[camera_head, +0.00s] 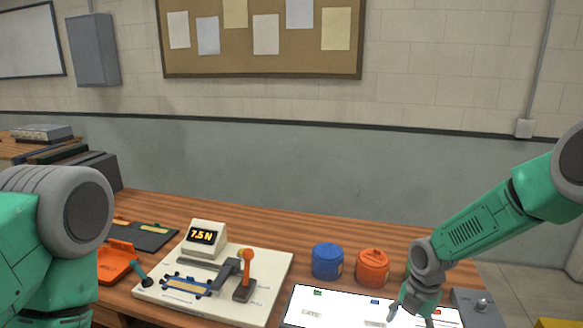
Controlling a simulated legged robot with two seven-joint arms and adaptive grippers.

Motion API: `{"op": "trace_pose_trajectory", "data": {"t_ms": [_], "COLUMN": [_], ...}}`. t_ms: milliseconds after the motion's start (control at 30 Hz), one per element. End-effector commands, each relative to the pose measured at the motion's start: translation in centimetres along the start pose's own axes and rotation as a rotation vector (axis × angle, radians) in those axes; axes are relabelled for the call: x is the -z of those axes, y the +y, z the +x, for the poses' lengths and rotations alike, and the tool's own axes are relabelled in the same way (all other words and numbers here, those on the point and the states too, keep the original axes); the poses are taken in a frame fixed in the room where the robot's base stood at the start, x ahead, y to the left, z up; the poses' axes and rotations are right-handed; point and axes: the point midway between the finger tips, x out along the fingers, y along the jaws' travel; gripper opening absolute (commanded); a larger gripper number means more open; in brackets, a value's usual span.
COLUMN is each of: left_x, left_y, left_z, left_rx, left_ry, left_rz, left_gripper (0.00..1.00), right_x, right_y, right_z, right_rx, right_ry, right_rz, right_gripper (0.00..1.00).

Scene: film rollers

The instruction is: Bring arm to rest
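My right arm (490,215) reaches in from the right edge, green with grey joints. Its gripper (413,309) points down over the right part of a white panel (340,308) at the table's front. The two fingers look spread, with nothing seen between them. Whether they touch the panel I cannot tell. My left arm (40,245) fills the lower left corner with a green link and a large grey joint. Its gripper is outside the picture.
The wooden table (330,222) holds a cream test rig (265,275) with a display reading 7.5 N (204,237). A blue jar (327,261) and an orange jar (372,267) stand behind the panel. An orange tray (116,266) sits left. A grey box (482,306) is right of the gripper.

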Motion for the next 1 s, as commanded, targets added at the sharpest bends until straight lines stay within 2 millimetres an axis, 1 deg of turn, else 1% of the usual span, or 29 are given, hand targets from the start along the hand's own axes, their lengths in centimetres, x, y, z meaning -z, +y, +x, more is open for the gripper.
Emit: {"op": "trace_pose_trajectory", "data": {"t_ms": [33, 167, 267, 367, 467, 500, 567, 600, 667, 700, 800, 900, 1000], "left_x": [0.0, -0.1, -0.1, -0.2, -0.3, -0.3, -0.4, -0.4, -0.5, -0.5, -0.6, -0.6, -0.6], "left_y": [0.0, 0.0, 0.0, 0.0, 0.0, 0.0, 0.1, 0.1, 0.1, 0.1, 0.1, 0.1, 0.1], "left_z": [0.5, 1.4, 2.2, 3.3, 4.8, 5.5, 6.5, 7.2, 8.1, 8.7, 9.9, 10.6, 11.0], "left_rx": [0.0, 0.0, 0.0, 0.0, 0.0, 0.0, 0.0, 0.0, 0.0, 0.0, 0.0, 0.0, 0.0], "left_ry": [0.0, 0.0, 0.0, -0.001, -0.001, -0.001, -0.001, -0.001, -0.001, -0.001, -0.001, -0.001, -0.001], "left_rz": [0.0, 0.0, 0.0, 0.0, 0.0, 0.0, 0.0, 0.0, 0.0, 0.0, 0.0, 0.0, 0.0], "left_gripper": [0.51, 0.51, 0.51, 0.51, 0.51, 0.51, 0.51, 0.51, 0.51, 0.51, 0.51, 0.51, 0.51], "right_x": [0.9, 3.3, 5.4, 7.9, 11.0, 12.4, 14.3, 15.4, 16.8, 17.5, 18.8, 19.4, 19.6], "right_y": [-0.5, -1.9, -3.3, -5.4, -8.7, -10.4, -13.1, -15.0, -17.9, -19.8, -23.8, -26.6, -28.2], "right_z": [1.3, 4.3, 7.0, 10.1, 13.8, 15.2, 17.2, 18.2, 19.3, 19.9, 20.4, 20.3, 19.9], "right_rx": [0.0, -0.012, -0.019, -0.02, -0.014, -0.01, -0.006, -0.005, -0.009, -0.014, -0.04, -0.075, -0.105], "right_ry": [0.009, 0.031, 0.051, 0.072, 0.09, 0.095, 0.093, 0.087, 0.072, 0.058, 0.019, -0.014, -0.035], "right_rz": [0.039, 0.184, 0.329, 0.514, 0.769, 0.895, 1.095, 1.23, 1.428, 1.552, 1.823, 2.017, 2.133], "right_gripper": [0.71, 0.71, 0.71, 0.71, 0.71, 0.71, 0.71, 0.71, 0.71, 0.71, 0.71, 0.71, 0.71]}}
